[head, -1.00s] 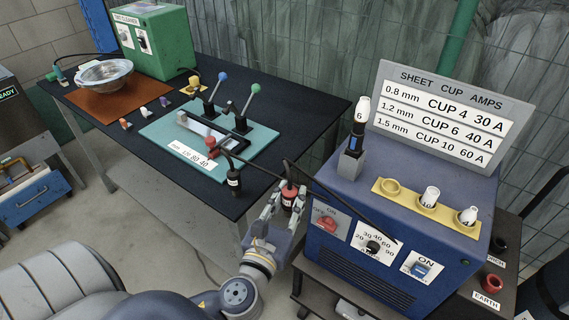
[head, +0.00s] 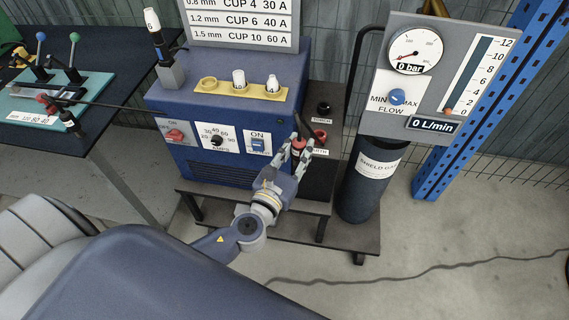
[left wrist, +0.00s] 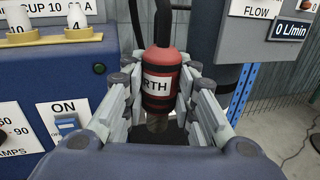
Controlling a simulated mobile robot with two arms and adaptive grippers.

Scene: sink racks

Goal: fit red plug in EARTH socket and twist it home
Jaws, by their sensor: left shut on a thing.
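The red plug (left wrist: 161,72), with a white label ending in "RTH", stands upright between the fingers of my left gripper (left wrist: 160,100) in the left wrist view. A black cable rises from its top. In the head view my left gripper (head: 299,148) is shut on the red plug (head: 298,143), at the right side of the blue welder. My right gripper is not in view.
The blue welder (head: 215,165) stands close to the left of the gripper, with a black torch socket (head: 324,107) behind. The shield gas cylinder (head: 372,185) stands to the right. A dark cart shelf (head: 340,232) lies below.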

